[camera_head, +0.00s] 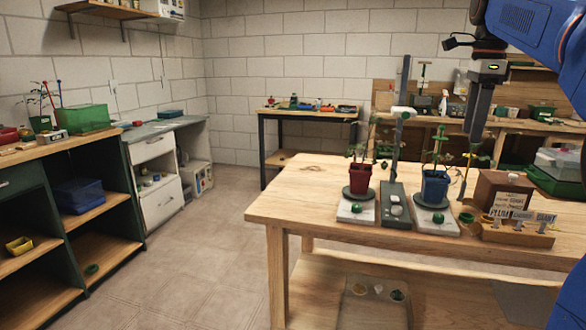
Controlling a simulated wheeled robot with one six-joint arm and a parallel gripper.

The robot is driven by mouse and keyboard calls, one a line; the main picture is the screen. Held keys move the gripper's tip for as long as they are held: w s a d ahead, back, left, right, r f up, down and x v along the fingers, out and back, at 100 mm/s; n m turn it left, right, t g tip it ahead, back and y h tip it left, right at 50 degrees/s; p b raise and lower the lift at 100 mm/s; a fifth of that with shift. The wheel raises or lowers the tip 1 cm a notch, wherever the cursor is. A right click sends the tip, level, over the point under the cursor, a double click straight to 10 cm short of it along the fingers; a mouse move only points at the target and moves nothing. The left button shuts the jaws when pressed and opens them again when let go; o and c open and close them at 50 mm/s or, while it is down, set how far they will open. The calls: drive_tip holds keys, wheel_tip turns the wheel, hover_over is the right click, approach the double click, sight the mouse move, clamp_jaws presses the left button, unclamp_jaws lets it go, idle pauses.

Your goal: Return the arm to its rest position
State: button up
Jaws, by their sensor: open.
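My blue arm (535,38) comes in from the upper right. My gripper (478,125) hangs down at the right, in front of the back shelves and above the wooden table (310,196). It is open and holds nothing that I can see. Below it and to the left, a blue pot (435,187) with a seedling stands upright on a pale base with a green knob. A red pot (360,178) with a seedling stands on a similar base further left.
A grey post stand (396,205) rises between the pots. A brown box (500,190) and a labelled wooden rack (515,232) stand at the table's right. A green-based clear-lidded tray (556,180) is behind them. Cabinets (115,185) line the left; floor between is clear.

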drive_tip(key=s+a+f+n+t, duration=0.1)
drive_tip(key=s+a+f+n, duration=0.3)
drive_tip(key=s+f+n, duration=0.3)
drive_tip(key=s+a+f+n+t, duration=0.1)
drive_tip(key=s+a+f+n, duration=0.3)
drive_tip(key=f, duration=1.2)
drive_tip(key=s+a+f+n+t, duration=0.2)
drive_tip(key=s+a+f+n, duration=0.3)
drive_tip(key=s+f+n, duration=0.6)
drive_tip(key=s, duration=0.5)
drive_tip(key=shift+s+f+n, duration=0.2)
drive_tip(key=shift+f+n, duration=0.1)
drive_tip(key=shift+f, duration=0.1)
